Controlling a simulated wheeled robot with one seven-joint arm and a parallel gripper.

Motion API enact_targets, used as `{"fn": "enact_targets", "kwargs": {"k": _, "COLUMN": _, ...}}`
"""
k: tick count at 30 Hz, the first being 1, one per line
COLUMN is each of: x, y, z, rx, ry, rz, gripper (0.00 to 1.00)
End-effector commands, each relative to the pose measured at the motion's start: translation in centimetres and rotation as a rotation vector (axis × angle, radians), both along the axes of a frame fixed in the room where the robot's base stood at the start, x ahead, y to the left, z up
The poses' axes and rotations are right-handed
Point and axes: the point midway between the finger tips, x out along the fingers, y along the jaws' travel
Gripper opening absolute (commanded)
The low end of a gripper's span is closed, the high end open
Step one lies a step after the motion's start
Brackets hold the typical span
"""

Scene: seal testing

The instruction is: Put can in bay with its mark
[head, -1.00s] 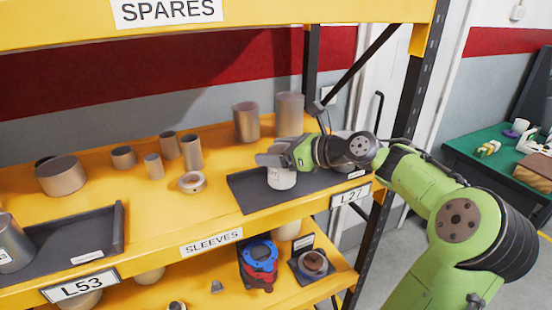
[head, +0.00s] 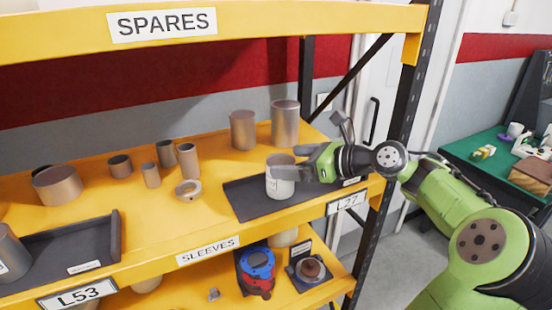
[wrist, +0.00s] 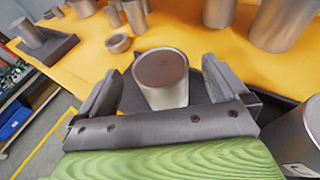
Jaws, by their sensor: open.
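The pale grey can (head: 280,184) with a brownish top stands upright on the dark tray of bay L27 (head: 250,205). A faint mark shows on its side, too small to read. In the wrist view the can (wrist: 164,85) stands between the two spread fingers, with gaps visible beside it. My gripper (head: 304,163) is open at the can's right side in the head view. The L27 sign (head: 346,202) is on the shelf edge. A small label at the tray's front right is partly hidden by my gripper.
Two tall metal cylinders (head: 243,130) stand behind the tray. Several smaller sleeves and a ring (head: 188,190) lie to the left. Another dark tray, bay L53 (head: 65,250), holds a grey can (head: 10,255). In the wrist view a grey cylinder (wrist: 300,135) stands close at right.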

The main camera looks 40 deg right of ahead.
Motion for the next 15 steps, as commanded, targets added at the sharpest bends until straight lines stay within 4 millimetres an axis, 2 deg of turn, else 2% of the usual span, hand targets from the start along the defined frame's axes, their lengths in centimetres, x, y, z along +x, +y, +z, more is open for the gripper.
{"fn": "enact_targets", "kwargs": {"k": 3, "x": -3.0, "y": -1.1, "z": 1.3, "rx": 0.000, "ry": -0.002, "rz": -0.005, "gripper": 1.00}}
{"fn": "enact_targets", "kwargs": {"k": 6, "x": -4.6, "y": -1.5, "z": 1.8, "rx": 0.001, "ry": -0.002, "rz": -0.002, "gripper": 1.00}}
{"fn": "enact_targets", "kwargs": {"k": 10, "x": -5.7, "y": -1.8, "z": 2.1, "rx": 0.000, "ry": -0.001, "rz": 0.001, "gripper": 1.00}}
{"fn": "enact_targets", "kwargs": {"k": 15, "x": -5.8, "y": -1.8, "z": 2.0, "rx": 0.000, "ry": 0.000, "rz": 0.002, "gripper": 1.00}}
